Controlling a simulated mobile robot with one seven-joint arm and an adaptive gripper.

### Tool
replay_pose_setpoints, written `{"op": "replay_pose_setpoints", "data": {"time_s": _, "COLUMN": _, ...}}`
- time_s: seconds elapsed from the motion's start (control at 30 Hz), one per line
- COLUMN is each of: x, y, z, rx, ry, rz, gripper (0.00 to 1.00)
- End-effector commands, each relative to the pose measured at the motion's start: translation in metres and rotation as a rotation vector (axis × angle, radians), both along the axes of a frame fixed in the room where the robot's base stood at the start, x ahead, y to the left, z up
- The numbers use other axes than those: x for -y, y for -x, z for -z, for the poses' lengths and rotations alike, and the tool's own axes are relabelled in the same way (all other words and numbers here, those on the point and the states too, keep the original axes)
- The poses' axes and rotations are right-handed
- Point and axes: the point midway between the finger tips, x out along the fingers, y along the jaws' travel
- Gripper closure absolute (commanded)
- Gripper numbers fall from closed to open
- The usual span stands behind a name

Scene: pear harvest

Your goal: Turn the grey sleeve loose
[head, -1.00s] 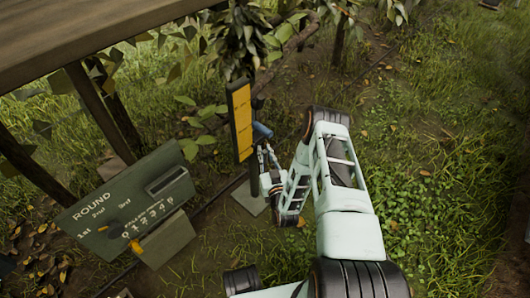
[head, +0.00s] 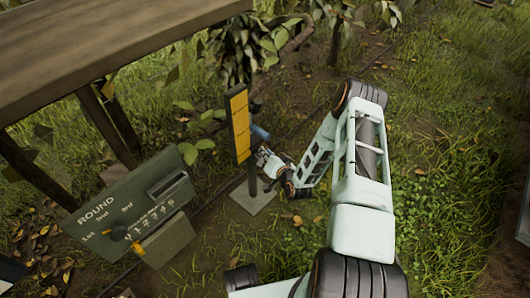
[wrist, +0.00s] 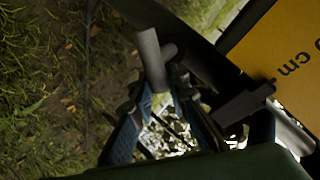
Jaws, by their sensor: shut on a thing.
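The grey sleeve (head: 260,131) is a short blue-grey cylinder beside the upright yellow gauge board (head: 239,124), on its right side. In the wrist view the sleeve (wrist: 152,62) stands at the fingertips, tilted, with a stub to its right. My gripper (head: 263,152) reaches it from the lower right. Its dark fingers (wrist: 160,92) close around the sleeve's lower end, though shadow hides the exact contact. The yellow board (wrist: 285,62), with "cm" lettering, fills the wrist view's upper right.
A green "ROUND" board (head: 130,212) with a dark knob stands at lower left. A wooden tabletop (head: 90,50) covers the upper left. A grey base plate (head: 253,196) lies under the post. Branches and leaves hang behind the gauge. Grass to the right is open.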

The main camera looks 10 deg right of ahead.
Motion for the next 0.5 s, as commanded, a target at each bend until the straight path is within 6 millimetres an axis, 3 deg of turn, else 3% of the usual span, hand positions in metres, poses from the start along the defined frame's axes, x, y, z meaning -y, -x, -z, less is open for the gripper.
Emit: {"op": "replay_pose_setpoints", "data": {"time_s": 0.5, "x": 0.009, "y": -0.006, "z": 0.013, "rx": -0.278, "ry": -0.389, "rz": 0.003, "gripper": 1.00}}
